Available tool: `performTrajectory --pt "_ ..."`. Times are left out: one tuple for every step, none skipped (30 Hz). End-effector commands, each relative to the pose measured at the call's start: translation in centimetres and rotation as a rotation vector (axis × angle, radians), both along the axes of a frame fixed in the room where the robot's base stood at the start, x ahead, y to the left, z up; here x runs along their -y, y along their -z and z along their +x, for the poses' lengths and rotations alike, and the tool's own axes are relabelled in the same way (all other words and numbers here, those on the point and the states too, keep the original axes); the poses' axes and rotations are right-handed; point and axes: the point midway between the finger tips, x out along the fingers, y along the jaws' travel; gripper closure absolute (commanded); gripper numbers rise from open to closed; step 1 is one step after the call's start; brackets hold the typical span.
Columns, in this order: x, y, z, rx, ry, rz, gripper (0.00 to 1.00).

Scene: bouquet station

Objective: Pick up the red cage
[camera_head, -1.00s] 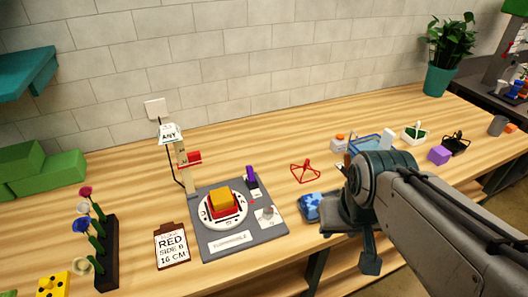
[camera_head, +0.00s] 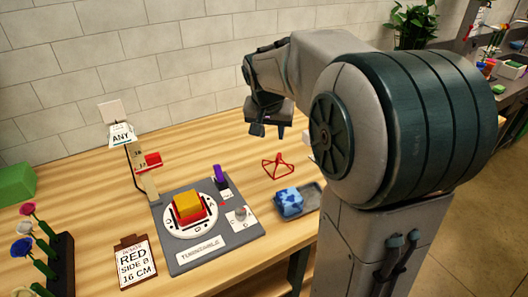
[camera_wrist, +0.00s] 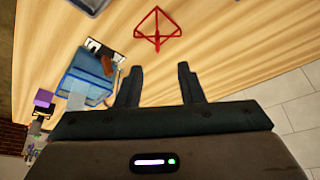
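The red cage (camera_head: 278,165) is a small pyramid of thin red bars standing on the wooden table, right of the turntable board. It also shows at the top of the wrist view (camera_wrist: 157,28), beyond the fingertips. My gripper (camera_head: 268,129) is above the table on the wall side of the cage, apart from it. In the wrist view my gripper (camera_wrist: 158,76) has its two fingers spread with nothing between them. Nothing hides the cage in either view.
A grey board (camera_head: 184,262) carries a turntable with red and yellow blocks. A blue patterned block (camera_head: 289,202) lies on a grey tray right of it. A blue basket (camera_wrist: 88,78) shows left of the fingers in the wrist view. The tiled wall stands close behind.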

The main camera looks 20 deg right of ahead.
Motion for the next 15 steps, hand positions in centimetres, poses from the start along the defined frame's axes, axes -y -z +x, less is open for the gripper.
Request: performTrajectory --pt "0.5 0.7 1.1 0.004 0.022 0.002 0.65" --pt "0.7 0.7 1.6 0.009 0.034 0.002 0.65" --pt "0.9 0.9 2.1 0.01 0.045 0.003 0.65" --pt "1.0 1.0 2.4 0.014 0.054 0.003 0.65" --pt "1.2 1.1 2.6 0.016 0.06 0.004 0.65" --pt "1.3 1.3 2.9 0.016 0.065 0.004 0.65" --pt "1.4 1.6 3.0 0.015 0.068 0.004 0.65" --pt "1.5 1.9 3.2 0.015 0.07 0.005 0.65" --pt "1.7 2.4 3.4 0.015 0.071 0.004 0.65" --pt "1.8 2.9 3.5 0.014 0.071 0.005 0.65" --pt "2.0 3.5 3.6 0.013 0.071 0.004 0.65" --pt "2.1 4.2 3.9 0.013 0.071 0.004 0.65" --pt "2.3 4.8 4.1 0.012 0.071 0.005 0.65" --pt "2.4 5.4 4.3 0.012 0.07 0.005 0.65" --pt "2.6 6.1 4.5 0.013 0.07 0.005 0.65"
